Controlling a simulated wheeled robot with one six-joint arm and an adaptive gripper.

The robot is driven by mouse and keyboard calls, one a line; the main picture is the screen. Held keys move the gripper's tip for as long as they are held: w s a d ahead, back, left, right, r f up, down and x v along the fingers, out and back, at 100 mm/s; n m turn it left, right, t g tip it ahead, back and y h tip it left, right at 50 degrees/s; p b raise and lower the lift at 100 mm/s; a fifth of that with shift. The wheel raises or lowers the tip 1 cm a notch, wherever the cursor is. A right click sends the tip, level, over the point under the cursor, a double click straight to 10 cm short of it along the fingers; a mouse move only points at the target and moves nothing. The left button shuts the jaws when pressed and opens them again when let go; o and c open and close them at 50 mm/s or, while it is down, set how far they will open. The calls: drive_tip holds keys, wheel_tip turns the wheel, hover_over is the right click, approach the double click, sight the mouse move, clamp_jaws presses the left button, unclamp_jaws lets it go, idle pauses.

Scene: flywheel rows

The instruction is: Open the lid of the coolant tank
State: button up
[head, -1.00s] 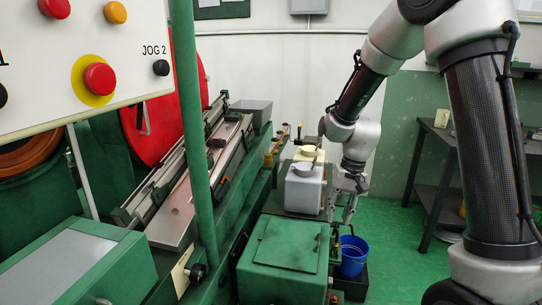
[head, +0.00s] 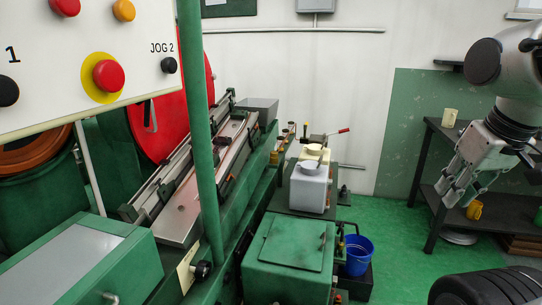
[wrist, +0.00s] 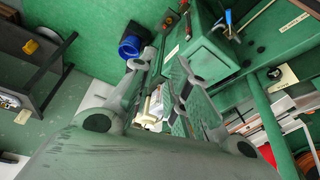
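The coolant tank appears to be the green box (head: 285,284) in the lower middle of the head view. Its flat green lid (head: 290,243) lies closed on top, with a small knob or handle near its right side. A green box that looks like the same tank shows in the wrist view (wrist: 212,58). My gripper (head: 452,194) is at the right of the head view, well away from the tank and in front of the dark shelf table. In the wrist view its two fingers (wrist: 160,66) stand apart with nothing between them.
A blue bucket (head: 356,256) stands right of the tank. A grey-white container (head: 308,190) stands behind it. A green post (head: 200,130) and a control panel (head: 90,50) are at left. A dark shelf table (head: 425,185) stands at right. Green floor between is clear.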

drive_tip(key=shift+d, duration=0.1)
clamp_jaws()
drive_tip(key=w+a+f+m+g+y, duration=0.25)
drive_tip(key=w+f+m, duration=0.25)
drive_tip(key=f, duration=0.6)
drive_tip(key=w+a+f+m+g+y, duration=0.1)
drive_tip(key=w+f+m+g+y, duration=0.2)
drive_tip(key=w+f+m, duration=0.5)
drive_tip(key=w+a+f+m+t+y, duration=0.2)
drive_tip(key=w+a+f+m+t, duration=0.15)
drive_tip(key=w+f+m, duration=0.5)
drive_tip(key=shift+h, duration=0.25)
drive_tip(key=x, duration=0.9)
drive_tip(key=shift+w+a, duration=0.15)
drive_tip(key=shift+w, duration=0.1)
